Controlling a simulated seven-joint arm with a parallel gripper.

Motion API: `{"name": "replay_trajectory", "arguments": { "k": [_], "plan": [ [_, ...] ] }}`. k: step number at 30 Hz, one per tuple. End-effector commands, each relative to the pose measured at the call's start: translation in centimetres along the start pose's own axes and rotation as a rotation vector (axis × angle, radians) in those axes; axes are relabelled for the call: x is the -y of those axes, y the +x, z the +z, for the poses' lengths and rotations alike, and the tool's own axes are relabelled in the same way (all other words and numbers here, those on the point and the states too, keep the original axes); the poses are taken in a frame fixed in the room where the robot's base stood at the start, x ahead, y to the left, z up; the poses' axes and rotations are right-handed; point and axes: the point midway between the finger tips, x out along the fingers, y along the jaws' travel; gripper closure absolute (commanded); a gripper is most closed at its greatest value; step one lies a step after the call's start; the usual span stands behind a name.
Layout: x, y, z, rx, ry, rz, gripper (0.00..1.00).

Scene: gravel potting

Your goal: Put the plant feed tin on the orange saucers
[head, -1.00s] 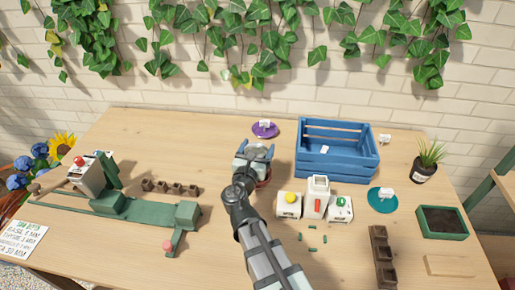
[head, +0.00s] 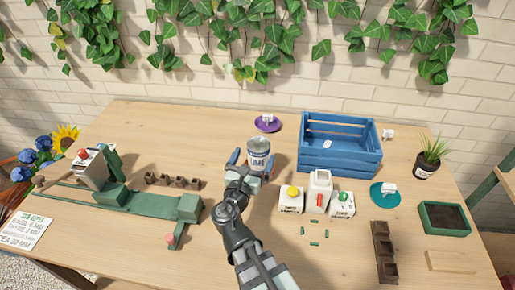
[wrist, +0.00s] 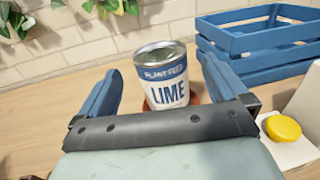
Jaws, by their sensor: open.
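The plant feed tin (head: 258,147) is a grey metal can with a white and blue label reading "LIME". It also shows in the wrist view (wrist: 166,82), upright on an orange-red saucer (wrist: 194,98). Only slivers of the saucer show at the tin's base, so I cannot tell whether it is one or a stack. My gripper (head: 252,160) is open, with its blue fingers to the left and right of the tin. In the wrist view (wrist: 160,72) a gap shows between each finger and the tin.
A blue crate (head: 340,161) stands to the right of the tin. A purple saucer (head: 267,125) lies behind it. A white device with a yellow button (head: 291,203) stands at front right. A teal saucer (head: 377,197) is further right. Green machinery (head: 145,208) is at left.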

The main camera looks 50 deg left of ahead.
Motion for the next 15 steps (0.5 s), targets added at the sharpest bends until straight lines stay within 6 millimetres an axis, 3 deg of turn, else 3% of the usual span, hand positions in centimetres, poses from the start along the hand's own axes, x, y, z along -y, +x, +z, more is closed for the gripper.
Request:
{"name": "replay_trajectory", "arguments": {
  "k": [1, 6, 15],
  "plan": [
    [0.1, -1.2, 0.0, 0.000, 0.000, 0.003, 0.00],
    [0.0, -3.2, 0.0, 0.000, 0.000, 0.002, 0.00],
    [0.0, -4.3, 0.0, 0.000, 0.000, 0.000, 0.00]
  ]
}}
